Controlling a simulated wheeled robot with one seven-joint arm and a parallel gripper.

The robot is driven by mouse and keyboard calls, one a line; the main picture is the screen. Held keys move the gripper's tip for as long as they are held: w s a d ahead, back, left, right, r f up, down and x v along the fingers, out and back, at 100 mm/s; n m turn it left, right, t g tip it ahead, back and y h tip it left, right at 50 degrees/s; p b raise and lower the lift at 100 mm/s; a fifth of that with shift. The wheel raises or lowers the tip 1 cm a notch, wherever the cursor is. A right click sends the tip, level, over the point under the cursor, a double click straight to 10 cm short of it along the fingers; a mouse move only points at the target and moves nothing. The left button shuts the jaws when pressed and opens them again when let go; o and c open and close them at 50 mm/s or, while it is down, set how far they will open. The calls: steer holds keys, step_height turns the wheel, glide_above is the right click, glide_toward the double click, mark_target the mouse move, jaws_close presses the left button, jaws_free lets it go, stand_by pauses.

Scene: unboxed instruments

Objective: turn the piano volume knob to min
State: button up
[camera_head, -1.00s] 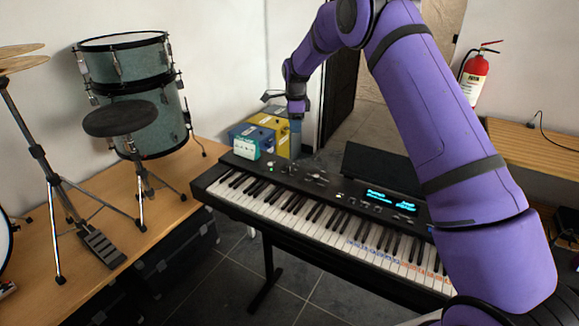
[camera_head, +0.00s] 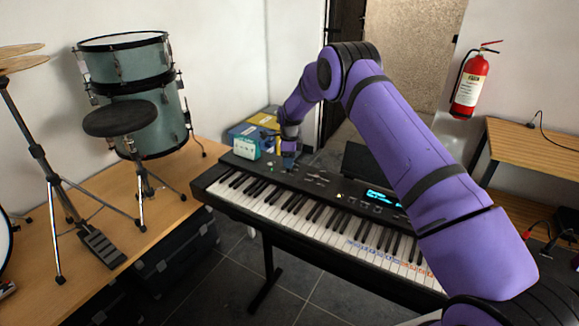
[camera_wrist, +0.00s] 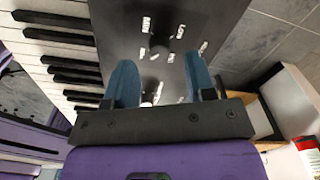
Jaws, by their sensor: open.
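The black electric piano (camera_head: 230,207) stands in the middle of the head view, with a control panel behind its keys. My gripper (camera_head: 289,163) is low over the left part of this panel, fingers down. In the wrist view my gripper (camera_wrist: 162,72) is open, with its two blue fingers apart over the black panel (camera_wrist: 118,22). One small knob (camera_wrist: 148,98) lies between the fingers, partly hidden by the gripper body. I cannot tell whether it is the volume knob or whether the fingers touch the panel.
A pale teal box (camera_head: 246,149) sits at the piano's back left corner, with blue and yellow boxes behind it. A drum set (camera_head: 128,100) with a stool (camera_head: 120,118) is at the left. A wooden bench (camera_head: 520,150) is at the right.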

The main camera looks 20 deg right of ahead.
steer(key=shift+f, duration=1.55)
steer(key=c, duration=0.9)
steer(key=shift+n, duration=0.3)
